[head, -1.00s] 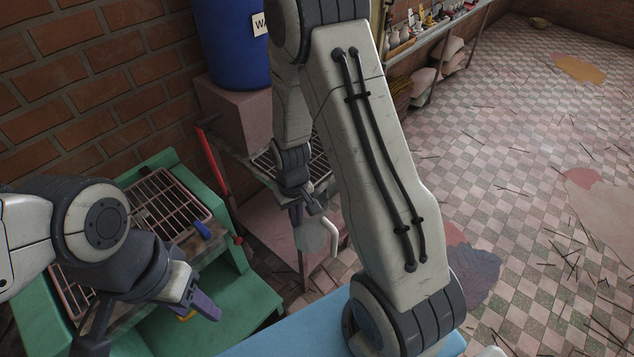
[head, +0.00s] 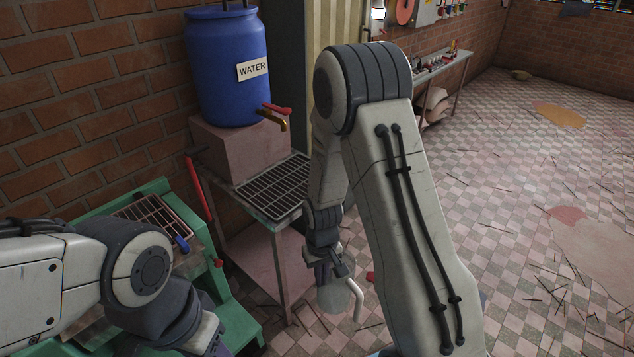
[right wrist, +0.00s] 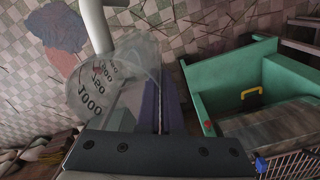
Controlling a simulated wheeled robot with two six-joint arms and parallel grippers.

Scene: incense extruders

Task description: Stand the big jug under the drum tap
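The big jug (head: 335,297) is clear plastic with a white handle. It hangs from my right gripper (head: 338,268), in front of and below the wire rack. In the right wrist view the jug (right wrist: 110,80) shows black volume marks, and my right gripper (right wrist: 160,105) is closed at its edge. The drum tap (head: 275,118) is brass with a red lever, on the blue water drum (head: 228,65). Under it lies the wire rack (head: 272,187). My left gripper (head: 205,338) is low at the left, its fingertips mostly cut off by the frame.
The drum stands on a pink block (head: 235,150) against the brick wall. A green machine (head: 235,315) with a red lever (head: 200,188) stands left of the rack stand. Another bench (head: 440,70) is at the back. The tiled floor (head: 520,200) on the right is mostly open.

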